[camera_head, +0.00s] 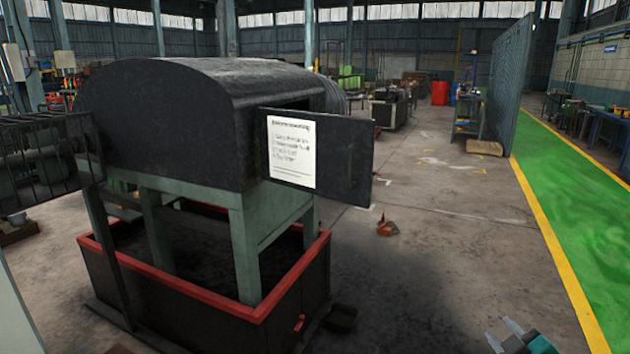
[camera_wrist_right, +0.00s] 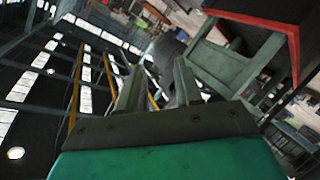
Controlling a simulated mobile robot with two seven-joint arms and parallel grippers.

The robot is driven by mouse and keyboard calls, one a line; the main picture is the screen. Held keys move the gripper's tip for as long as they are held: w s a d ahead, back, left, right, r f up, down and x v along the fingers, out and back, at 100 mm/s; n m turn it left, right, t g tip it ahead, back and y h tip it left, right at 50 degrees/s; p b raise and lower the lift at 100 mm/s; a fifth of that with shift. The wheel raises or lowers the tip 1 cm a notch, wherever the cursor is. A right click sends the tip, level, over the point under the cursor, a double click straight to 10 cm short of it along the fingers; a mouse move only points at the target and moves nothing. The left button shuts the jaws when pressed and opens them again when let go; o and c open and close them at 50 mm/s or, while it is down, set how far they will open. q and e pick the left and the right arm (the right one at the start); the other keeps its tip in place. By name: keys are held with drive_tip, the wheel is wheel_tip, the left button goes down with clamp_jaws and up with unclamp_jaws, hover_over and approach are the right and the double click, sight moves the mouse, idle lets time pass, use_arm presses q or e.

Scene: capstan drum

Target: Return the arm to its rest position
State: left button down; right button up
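My right gripper (camera_head: 502,335) shows at the bottom right of the head view, over the grey concrete floor and apart from the capstan drum. Its two grey fingers (camera_wrist_right: 157,85) stand apart in the right wrist view, with nothing between them. The capstan drum housing (camera_head: 175,125) is a dark rounded cover on a green frame (camera_head: 245,235), at the left of the head view. A dark door panel (camera_head: 345,150) stands out from its right side, with a white printed sheet (camera_head: 291,148) on it. My left gripper does not show.
A red-rimmed dark tray (camera_head: 195,293) surrounds the frame's legs. A small orange-red object (camera_head: 387,227) lies on the floor beyond the door. A yellow-edged green walkway (camera_head: 580,200) runs along the right. Floor between is mostly clear.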

drive_tip(key=s+a+f+g+y, duration=0.1)
drive_tip(key=s+a+f+g, duration=0.15)
drive_tip(key=s+f, duration=0.35)
drive_tip(key=s+a+f+g+y, duration=0.1)
drive_tip(key=s+a+f+y, duration=0.2)
drive_tip(key=s, duration=0.5)
drive_tip(key=s+a+f+g, duration=0.1)
drive_tip(key=s+a+f, duration=0.4)
drive_tip(key=s, duration=0.3)
drive_tip(key=w+a+m, duration=0.1)
drive_tip(key=a+m, duration=0.3)
drive_tip(key=a, duration=0.5)
drive_tip(key=shift+a+m, duration=0.25)
drive_tip(key=shift+m, duration=0.05)
drive_tip(key=shift+t, duration=0.25)
